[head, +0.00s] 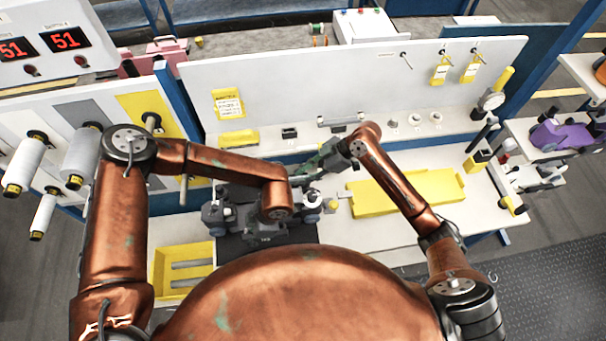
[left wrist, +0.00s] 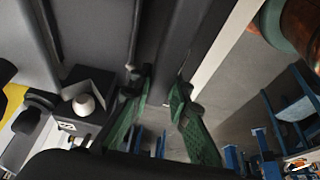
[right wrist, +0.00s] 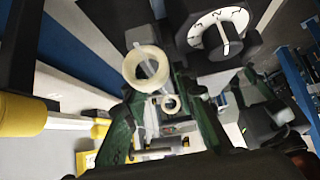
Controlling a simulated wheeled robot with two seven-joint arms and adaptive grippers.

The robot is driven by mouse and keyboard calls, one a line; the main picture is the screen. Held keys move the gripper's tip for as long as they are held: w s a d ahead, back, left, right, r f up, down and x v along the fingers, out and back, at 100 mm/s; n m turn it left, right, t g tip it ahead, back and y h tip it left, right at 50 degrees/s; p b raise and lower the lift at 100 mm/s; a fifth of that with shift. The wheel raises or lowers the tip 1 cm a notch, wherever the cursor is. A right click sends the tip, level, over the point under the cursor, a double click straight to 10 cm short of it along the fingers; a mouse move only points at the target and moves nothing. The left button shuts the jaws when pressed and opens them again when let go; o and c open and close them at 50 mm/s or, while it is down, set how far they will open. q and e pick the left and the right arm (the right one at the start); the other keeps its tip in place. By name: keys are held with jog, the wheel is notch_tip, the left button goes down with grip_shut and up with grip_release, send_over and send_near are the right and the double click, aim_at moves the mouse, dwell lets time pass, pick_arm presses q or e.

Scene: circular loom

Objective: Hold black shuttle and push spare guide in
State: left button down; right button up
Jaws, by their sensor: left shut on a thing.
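The black shuttle (head: 240,218) is a dark body with several rollers, in front of me at the bench's near side. My left gripper (left wrist: 162,88) is shut on a dark part, which seems to be the shuttle; my wrist hides the grip in the head view. My right gripper (head: 316,164) is above the bench, just right of the shuttle, its green fingers apart. In the right wrist view, a pale ring (right wrist: 147,68) and a smaller ring (right wrist: 171,103) show between the fingers. I cannot tell which is the spare guide.
A yellow tray (head: 405,192) lies on the bench right of the shuttle. A yellow bin (head: 160,268) with grey rods stands at the left. A white back panel (head: 330,82) closes off the bench. A dial (right wrist: 218,30) shows in the right wrist view.

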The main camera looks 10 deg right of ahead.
jog(key=shift+o, duration=1.1)
jog(key=v, duration=1.2)
pick_arm(q)
jog(key=c, duration=1.7)
grip_release()
jog(key=shift+c, duration=0.2)
